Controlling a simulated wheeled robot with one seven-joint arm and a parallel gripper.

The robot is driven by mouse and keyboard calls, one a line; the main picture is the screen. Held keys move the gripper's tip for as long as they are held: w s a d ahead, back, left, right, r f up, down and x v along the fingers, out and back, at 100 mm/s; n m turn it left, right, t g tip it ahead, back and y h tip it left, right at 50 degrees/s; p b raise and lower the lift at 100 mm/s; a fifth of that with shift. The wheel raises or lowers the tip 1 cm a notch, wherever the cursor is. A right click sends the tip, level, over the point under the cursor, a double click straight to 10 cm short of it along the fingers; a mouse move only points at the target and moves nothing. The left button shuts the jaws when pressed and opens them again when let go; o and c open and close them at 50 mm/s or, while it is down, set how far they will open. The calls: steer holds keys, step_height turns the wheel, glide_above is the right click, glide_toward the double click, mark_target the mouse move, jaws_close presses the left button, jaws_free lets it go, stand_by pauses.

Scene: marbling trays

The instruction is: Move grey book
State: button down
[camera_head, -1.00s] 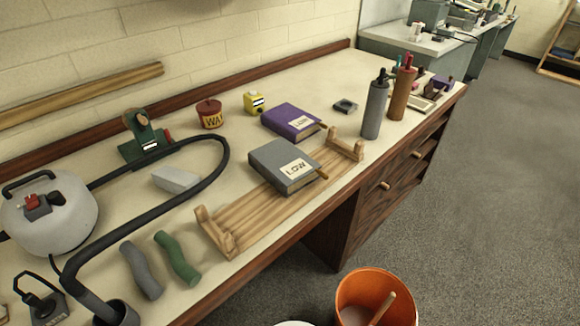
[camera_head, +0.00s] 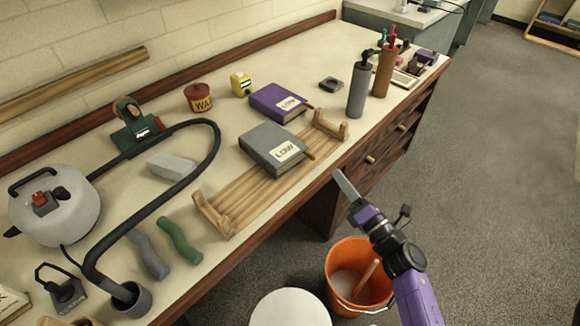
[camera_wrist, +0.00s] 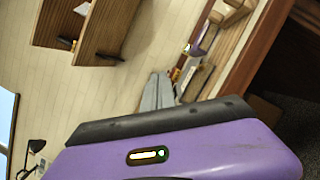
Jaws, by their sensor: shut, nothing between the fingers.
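The grey book (camera_head: 258,143) lies flat on the low wooden rack (camera_head: 243,203), over its back part, with a white label reading "LOW" on its cover. A short brown stub sticks out at its right end. My gripper (camera_head: 344,184) is shut and empty, in front of the bench edge, to the right of and below the book in the head view and apart from it. In the wrist view, a purple and black part of mine fills the bottom, and I cannot make out the book with certainty.
A purple book (camera_head: 270,97) lies just behind the grey one. Grey (camera_head: 357,92) and brown (camera_head: 384,72) cylinders stand to the right. A black hose (camera_head: 207,165) curves at left. An orange bucket (camera_head: 341,254) stands below my arm. Bare benchtop lies behind the books.

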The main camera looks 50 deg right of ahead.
step_height(320, 180, down, 5)
steer(key=w+n+y, duration=0.2)
steer(key=n+y, duration=0.1)
steer(key=n, duration=0.5)
steer(key=n+g+y+p, duration=0.1)
steer(key=n+y+p, duration=0.1)
steer(key=n, duration=0.3)
glide_toward(283, 166)
steer(key=w, duration=0.6)
steer(key=shift+w+a+r, duration=0.1)
steer(key=shift+w+r, duration=0.1)
steer(key=shift+w, duration=0.25)
steer(key=w+b, duration=0.2)
steer(key=shift+w+f, duration=0.2)
steer(key=shift+w, duration=0.5)
steer(key=shift+r, duration=0.15)
